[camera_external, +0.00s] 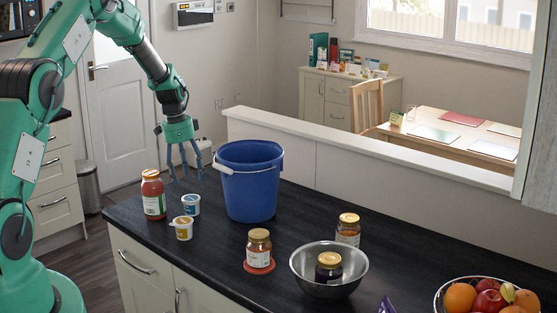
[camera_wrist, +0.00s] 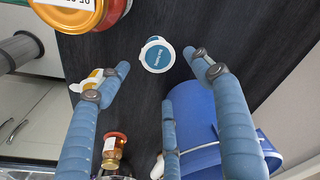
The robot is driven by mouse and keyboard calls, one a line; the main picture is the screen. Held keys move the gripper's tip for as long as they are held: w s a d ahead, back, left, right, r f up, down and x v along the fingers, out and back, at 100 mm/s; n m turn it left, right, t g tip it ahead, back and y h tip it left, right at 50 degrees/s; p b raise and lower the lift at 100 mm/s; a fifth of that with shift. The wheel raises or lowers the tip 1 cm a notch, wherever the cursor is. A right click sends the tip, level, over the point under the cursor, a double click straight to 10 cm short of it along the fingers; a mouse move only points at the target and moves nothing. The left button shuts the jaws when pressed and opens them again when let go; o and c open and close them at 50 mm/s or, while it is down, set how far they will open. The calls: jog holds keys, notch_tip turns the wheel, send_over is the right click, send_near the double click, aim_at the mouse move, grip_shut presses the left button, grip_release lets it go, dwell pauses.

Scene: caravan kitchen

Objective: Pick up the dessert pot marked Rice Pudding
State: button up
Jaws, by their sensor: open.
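Two small white dessert pots stand near the left end of the dark counter. One has a blue label (camera_external: 190,204) and the other a yellow-orange label (camera_external: 182,229). The lettering is too small to read, so I cannot tell which is Rice Pudding. In the wrist view the blue-lidded pot (camera_wrist: 157,56) lies ahead of and between my fingertips, and the yellow one (camera_wrist: 95,78) is partly hidden behind the left finger. My gripper (camera_external: 185,172) is open and empty, fingers pointing down, above and behind the blue pot. It also shows in the wrist view (camera_wrist: 160,80).
A tall red jar (camera_external: 153,196) stands close left of the pots. A blue bucket (camera_external: 249,185) stands close right. Further right are a jar on a red coaster (camera_external: 259,250), another jar (camera_external: 348,229), a metal bowl (camera_external: 305,275) holding a dark jar, and a fruit basket (camera_external: 440,300).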

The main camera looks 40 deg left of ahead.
send_over(191, 199)
jog(key=s+d, duration=0.2)
notch_tip(191, 199, down, 4)
jog(key=shift+w+a+f, duration=0.1)
jog(key=shift+w+f, duration=0.1)
jog(key=shift+w, duration=0.05)
jog(key=shift+f, duration=0.1)
jog(key=shift+f+p, duration=0.45)
jog(key=shift+f, duration=2.05)
jog(key=c, duration=0.7)
